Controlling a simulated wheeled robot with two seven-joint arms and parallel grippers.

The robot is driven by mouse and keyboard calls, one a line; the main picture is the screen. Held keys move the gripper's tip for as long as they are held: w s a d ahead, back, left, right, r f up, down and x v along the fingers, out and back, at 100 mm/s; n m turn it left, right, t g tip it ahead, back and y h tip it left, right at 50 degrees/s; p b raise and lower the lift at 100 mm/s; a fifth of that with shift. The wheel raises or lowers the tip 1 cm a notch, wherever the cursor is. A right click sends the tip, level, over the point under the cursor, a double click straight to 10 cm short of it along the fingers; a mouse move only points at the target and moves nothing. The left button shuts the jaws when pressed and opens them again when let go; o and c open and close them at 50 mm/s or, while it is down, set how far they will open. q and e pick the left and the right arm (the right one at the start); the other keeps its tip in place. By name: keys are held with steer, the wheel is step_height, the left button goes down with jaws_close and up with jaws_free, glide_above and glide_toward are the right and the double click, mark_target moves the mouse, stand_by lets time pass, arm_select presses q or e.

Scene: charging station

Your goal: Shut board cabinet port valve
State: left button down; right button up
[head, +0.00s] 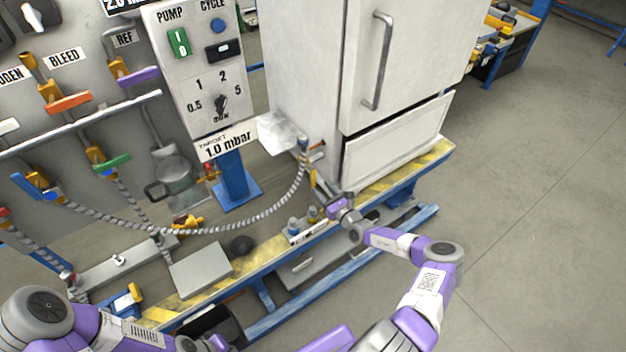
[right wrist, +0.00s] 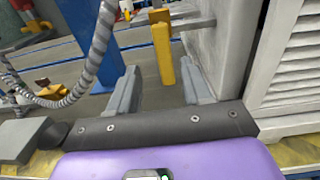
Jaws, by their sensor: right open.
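The white cabinet (head: 300,60) stands on the blue frame in the head view. A metal port pipe (right wrist: 192,23) comes out of its side in the right wrist view. A valve with a yellow lever (right wrist: 163,52) sits on this pipe, and the lever hangs down, across the pipe. The lever also shows small in the head view (head: 312,178). My right gripper (right wrist: 157,75) is open, with its fingers to either side of the lever's lower part in that view. I cannot tell whether they touch it. My left gripper is not in view; only my left arm shows.
A grey corrugated hose (head: 265,218) runs from the cabinet port to the left. The pump control panel (head: 205,90) stands left of the cabinet. Several valves with coloured levers are on the grey board (head: 30,110). Open floor (head: 540,200) lies to the right.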

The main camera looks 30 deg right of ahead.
mark_target(314, 178)
steer(key=w+b, duration=0.3)
steer(key=w, duration=0.3)
steer(key=shift+w+f, duration=0.15)
steer(key=shift+w, duration=0.55)
steer(key=shift+c, duration=0.5)
jaws_close()
